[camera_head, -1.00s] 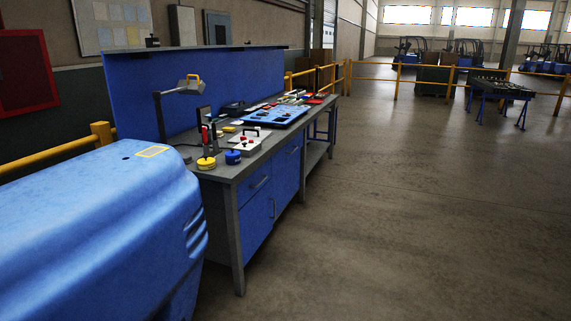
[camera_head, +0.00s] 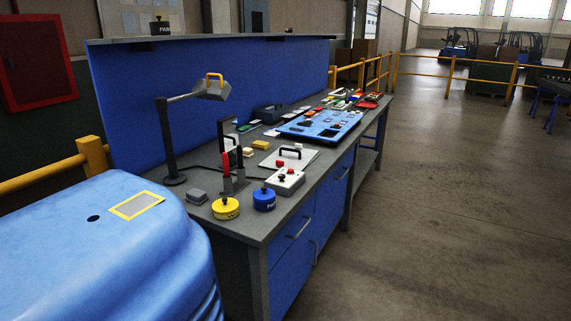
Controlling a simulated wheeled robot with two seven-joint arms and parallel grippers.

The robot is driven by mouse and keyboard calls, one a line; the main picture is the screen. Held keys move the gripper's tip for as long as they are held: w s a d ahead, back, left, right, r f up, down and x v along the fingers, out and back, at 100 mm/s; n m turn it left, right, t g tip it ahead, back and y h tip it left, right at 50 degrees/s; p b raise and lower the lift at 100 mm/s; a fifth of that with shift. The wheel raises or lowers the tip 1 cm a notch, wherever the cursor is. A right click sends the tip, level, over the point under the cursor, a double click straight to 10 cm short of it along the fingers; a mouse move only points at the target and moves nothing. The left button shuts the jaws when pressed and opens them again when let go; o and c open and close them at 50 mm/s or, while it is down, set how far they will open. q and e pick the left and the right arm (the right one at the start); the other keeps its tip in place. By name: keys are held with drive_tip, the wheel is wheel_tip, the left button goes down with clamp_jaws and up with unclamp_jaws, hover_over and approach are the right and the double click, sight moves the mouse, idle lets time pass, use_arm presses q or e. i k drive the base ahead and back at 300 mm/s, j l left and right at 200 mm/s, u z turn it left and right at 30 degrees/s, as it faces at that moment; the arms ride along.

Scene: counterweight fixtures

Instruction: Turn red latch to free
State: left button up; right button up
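No gripper of mine shows in this view. A blue-fronted workbench (camera_head: 262,229) with a grey top stands ahead, left of centre. Near its front end is an upright dark stand with a red handle-like part (camera_head: 226,166). A light grey box (camera_head: 285,181) with red and dark knobs sits to its right, and a small red piece (camera_head: 280,163) is just behind it. I cannot tell which red part is the latch, or how it is turned. A yellow round weight (camera_head: 226,208) and a blue round weight (camera_head: 264,200) stand at the front edge.
A blue rounded housing (camera_head: 120,250) fills the lower left. A lamp (camera_head: 172,140) stands on the bench before a blue back panel (camera_head: 230,80). A blue tray (camera_head: 345,122) with parts lies farther along. The floor (camera_head: 450,220) to the right is clear.

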sight(280, 163)
drive_tip(key=i+u, duration=0.1)
drive_tip(key=u, duration=0.35)
drive_tip(key=i+l+u, duration=0.1)
drive_tip(key=u, duration=0.3)
drive_tip(key=l+u, duration=0.2)
drive_tip(key=u, duration=0.25)
drive_tip(key=i+l+u, duration=0.15)
drive_tip(key=u, duration=0.25)
drive_tip(key=i+l+u, duration=0.15)
drive_tip(key=l+u, duration=0.3)
drive_tip(key=l, duration=1.05)
drive_tip(key=k+l+u, duration=0.1)
drive_tip(key=l+u, duration=0.35)
drive_tip(key=l, duration=1.5)
drive_tip(key=k+l, duration=0.1)
drive_tip(key=l, duration=0.45)
